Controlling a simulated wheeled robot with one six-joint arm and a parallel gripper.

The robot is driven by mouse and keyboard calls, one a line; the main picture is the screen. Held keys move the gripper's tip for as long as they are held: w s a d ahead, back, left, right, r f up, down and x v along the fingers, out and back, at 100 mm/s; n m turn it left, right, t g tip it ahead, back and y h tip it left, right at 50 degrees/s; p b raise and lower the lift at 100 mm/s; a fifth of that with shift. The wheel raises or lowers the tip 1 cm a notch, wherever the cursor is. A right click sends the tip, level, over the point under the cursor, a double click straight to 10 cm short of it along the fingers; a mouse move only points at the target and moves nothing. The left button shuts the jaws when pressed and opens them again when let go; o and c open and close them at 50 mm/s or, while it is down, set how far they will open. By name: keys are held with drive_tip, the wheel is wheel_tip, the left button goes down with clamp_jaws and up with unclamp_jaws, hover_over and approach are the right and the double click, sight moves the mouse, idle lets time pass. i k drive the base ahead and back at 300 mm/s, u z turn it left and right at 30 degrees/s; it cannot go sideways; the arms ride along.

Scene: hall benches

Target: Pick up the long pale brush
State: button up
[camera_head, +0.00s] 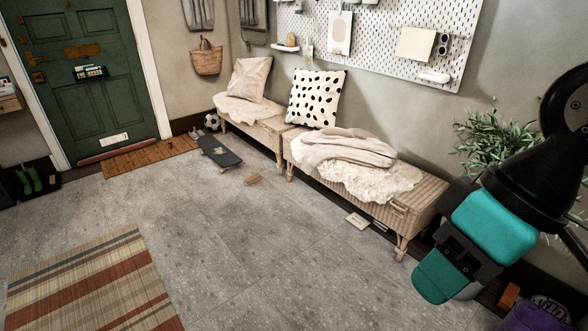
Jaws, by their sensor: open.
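A small tan, elongated object, which looks like the pale brush (253,180), lies on the grey floor near the middle of the view. It is small in the picture, so its bristles cannot be made out. It lies just right of the dark skateboard and in front of the benches, apart from both. My gripper (452,262), teal and black, hangs at the lower right, in front of the near bench's end. It is open, with nothing seen in it, and is well away from the brush.
Two wicker benches (401,207) with cushions and throws line the wall. A skateboard (219,152) lies near the door mat (150,157). Flat items (357,220) lie by the near bench. A striped rug (90,285) is at lower left. The middle floor is clear.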

sight(256, 178)
drive_tip(key=z, duration=0.25)
drive_tip(key=i, duration=1.6)
drive_tip(key=u, duration=0.55)
drive_tip(key=i, duration=1.4)
drive_tip(key=u, duration=0.5)
